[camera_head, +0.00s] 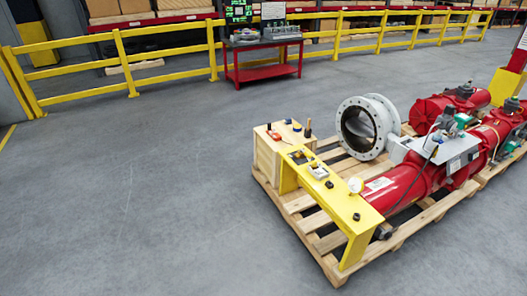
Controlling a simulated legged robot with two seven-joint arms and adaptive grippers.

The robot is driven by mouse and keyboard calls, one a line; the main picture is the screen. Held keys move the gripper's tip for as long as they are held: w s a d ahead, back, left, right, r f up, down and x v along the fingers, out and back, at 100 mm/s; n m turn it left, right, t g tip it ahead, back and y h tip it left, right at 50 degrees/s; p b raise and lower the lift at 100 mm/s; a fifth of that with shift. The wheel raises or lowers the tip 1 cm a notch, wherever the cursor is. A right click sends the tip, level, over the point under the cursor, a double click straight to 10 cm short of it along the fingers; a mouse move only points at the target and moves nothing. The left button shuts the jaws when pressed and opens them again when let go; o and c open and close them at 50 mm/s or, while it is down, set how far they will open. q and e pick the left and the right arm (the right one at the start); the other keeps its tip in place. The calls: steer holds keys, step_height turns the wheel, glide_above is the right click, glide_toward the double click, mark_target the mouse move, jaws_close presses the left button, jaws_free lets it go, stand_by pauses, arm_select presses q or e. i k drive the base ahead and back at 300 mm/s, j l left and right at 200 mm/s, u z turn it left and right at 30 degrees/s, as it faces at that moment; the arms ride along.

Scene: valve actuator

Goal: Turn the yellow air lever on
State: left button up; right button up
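A yellow bench-like panel (337,200) stands along the near left side of a wooden pallet (333,240). On its top are a round white-faced gauge (355,185), a small white-and-dark box (318,171) and several small dark fittings. I cannot make out which of these small parts is the yellow air lever, or its position. A red valve actuator (398,187) lies on the pallet behind the panel, with a white flanged valve ring (366,127) beyond it. Neither of my grippers shows in the head view.
A wooden crate (264,153) with small items on top stands at the pallet's left corner. A red cart (263,73) with equipment and a yellow railing (160,60) stand farther back. The grey floor left of the pallet is clear.

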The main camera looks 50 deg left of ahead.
mark_target(307, 154)
steer(key=u, duration=1.15)
steer(key=i+j+z, duration=0.2)
steer(key=i, duration=0.3)
